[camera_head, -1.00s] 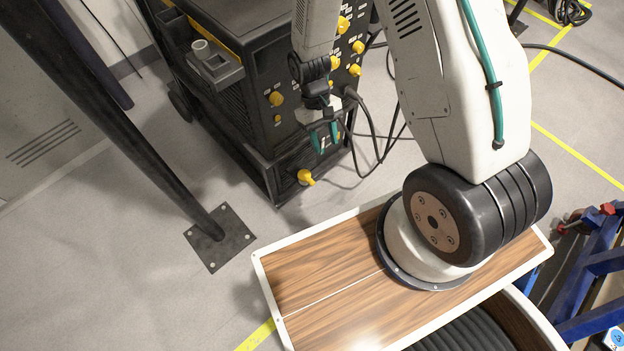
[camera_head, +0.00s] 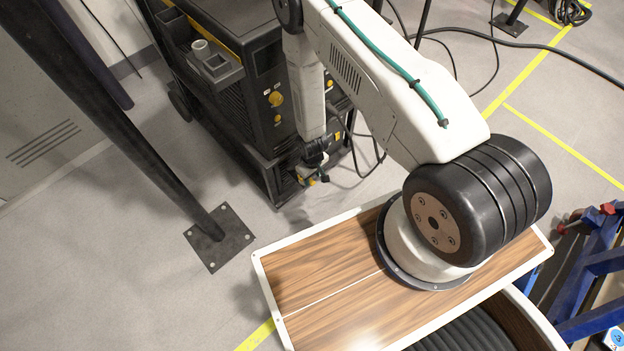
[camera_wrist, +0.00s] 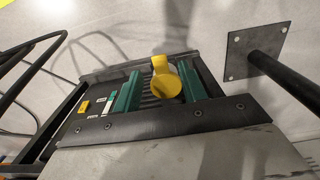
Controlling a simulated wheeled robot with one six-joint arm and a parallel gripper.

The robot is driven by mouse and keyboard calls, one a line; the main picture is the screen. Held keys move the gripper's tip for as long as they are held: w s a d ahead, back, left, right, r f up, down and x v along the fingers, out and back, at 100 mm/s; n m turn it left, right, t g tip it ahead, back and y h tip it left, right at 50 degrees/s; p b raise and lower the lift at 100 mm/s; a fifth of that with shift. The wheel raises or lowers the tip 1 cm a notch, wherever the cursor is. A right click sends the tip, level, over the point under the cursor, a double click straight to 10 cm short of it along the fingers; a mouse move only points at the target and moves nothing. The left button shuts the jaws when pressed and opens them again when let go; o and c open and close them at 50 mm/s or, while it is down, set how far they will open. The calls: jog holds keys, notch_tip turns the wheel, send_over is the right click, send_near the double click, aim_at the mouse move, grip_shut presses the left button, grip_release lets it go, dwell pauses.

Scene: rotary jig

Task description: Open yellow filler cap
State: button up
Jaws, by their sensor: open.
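The yellow filler cap (camera_wrist: 166,82) shows in the wrist view, with a rounded tab pointing up in the picture. My gripper (camera_wrist: 159,72) is open, with one green finger to the left of the cap and the other close to its right side. I cannot tell whether the right finger touches it. In the head view my gripper (camera_head: 313,177) is low at the front of the black machine (camera_head: 235,110), and mostly hides the cap. A small patch of yellow shows there.
A dark post stands on a bolted base plate (camera_head: 220,238) left of my gripper. Cables (camera_head: 372,165) hang right of the machine. Several yellow knobs (camera_head: 276,98) sit higher on its front. Grey floor is clear between the plate and the machine.

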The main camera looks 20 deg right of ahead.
jog(key=shift+f, duration=1.45)
